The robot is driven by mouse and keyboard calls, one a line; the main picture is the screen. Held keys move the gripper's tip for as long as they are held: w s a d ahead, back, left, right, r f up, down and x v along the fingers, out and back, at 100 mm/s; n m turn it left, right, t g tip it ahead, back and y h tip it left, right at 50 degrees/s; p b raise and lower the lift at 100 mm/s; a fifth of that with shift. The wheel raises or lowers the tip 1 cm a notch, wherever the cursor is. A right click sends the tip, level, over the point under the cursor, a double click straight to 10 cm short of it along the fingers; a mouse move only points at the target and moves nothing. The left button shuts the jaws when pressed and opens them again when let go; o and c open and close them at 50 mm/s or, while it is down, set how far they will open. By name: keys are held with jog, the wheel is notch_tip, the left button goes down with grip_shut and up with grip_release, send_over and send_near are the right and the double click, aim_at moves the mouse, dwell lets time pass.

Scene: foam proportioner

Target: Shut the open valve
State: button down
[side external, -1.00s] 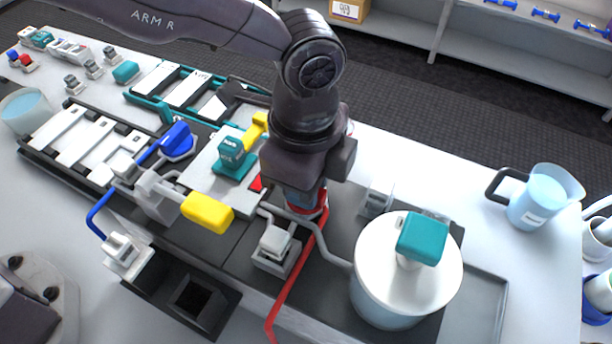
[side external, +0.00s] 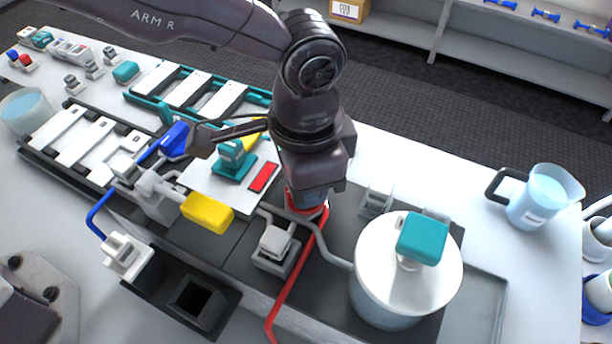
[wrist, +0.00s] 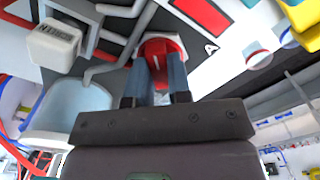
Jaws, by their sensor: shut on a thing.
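My gripper (side external: 306,203) points down at the red valve (side external: 308,209), which has a red hose running from it toward the front. In the wrist view its two blue-grey fingers (wrist: 167,72) are shut on the red valve (wrist: 160,47); the part between the fingertips is mostly hidden. In the side view my gripper body covers most of this valve. A yellow handle (side external: 207,212) sits on a white valve body to the left, and a second yellow handle (side external: 254,138) is partly hidden behind the teal block. A blue handle (side external: 174,140) stands farther left.
A teal-topped block (side external: 234,158) stands on the white panel beside a red rectangle (side external: 264,177). A white-lidded tank (side external: 380,270) with a teal block is close on the right. A grey-white fitting (side external: 275,242) is in front.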

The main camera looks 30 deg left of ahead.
jog(key=n, duration=0.4)
jog(key=shift+n, duration=0.3)
jog(key=n, duration=0.4)
jog(key=shift+n, duration=0.3)
jog(key=c, duration=1.1)
grip_release()
jog(key=shift+o, duration=0.2)
jog(key=shift+r, duration=0.1)
notch_tip(320, 180, up, 13)
